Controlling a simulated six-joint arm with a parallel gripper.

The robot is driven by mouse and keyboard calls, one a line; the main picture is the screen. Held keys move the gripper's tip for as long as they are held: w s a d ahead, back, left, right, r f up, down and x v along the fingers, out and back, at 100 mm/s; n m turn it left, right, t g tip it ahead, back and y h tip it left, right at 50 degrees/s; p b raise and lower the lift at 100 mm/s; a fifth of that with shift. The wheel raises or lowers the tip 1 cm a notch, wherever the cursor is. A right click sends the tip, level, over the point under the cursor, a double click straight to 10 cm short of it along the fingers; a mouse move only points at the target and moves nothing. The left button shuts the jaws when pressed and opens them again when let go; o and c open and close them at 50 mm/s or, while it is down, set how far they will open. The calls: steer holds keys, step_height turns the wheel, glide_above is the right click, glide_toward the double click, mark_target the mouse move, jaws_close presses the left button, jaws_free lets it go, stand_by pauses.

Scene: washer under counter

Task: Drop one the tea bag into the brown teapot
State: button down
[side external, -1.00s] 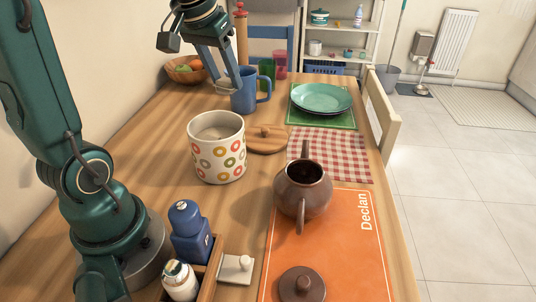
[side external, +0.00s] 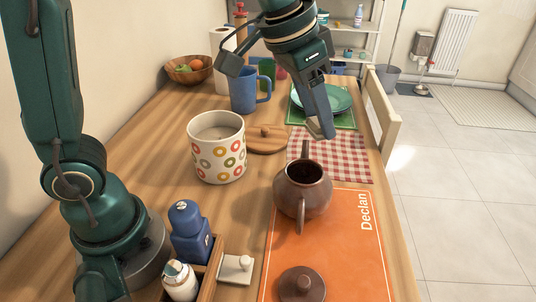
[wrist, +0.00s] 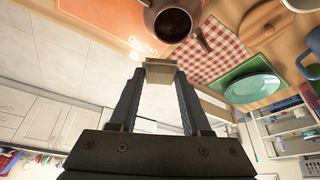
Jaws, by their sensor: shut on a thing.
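The brown teapot (side external: 303,191) stands upright and open on the orange mat, its dark inside showing. It also appears at the top of the wrist view (wrist: 174,22). Its brown lid (side external: 302,285) lies apart on the mat. My gripper (side external: 319,129) is shut on a small beige tea bag (side external: 321,129), held above the checked cloth, just behind and a little right of the teapot's opening. In the wrist view the tea bag (wrist: 160,66) sits between the fingertips, below the teapot in the picture.
A dotted canister (side external: 217,150) stands left of the teapot, its wooden lid (side external: 266,140) behind it. The orange mat (side external: 345,250) has bare room.

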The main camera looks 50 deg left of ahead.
mark_target(311, 126)
steer(key=shift+f, duration=2.05)
steer(key=shift+c, duration=1.4)
jaws_free()
steer(key=shift+r, duration=0.1)
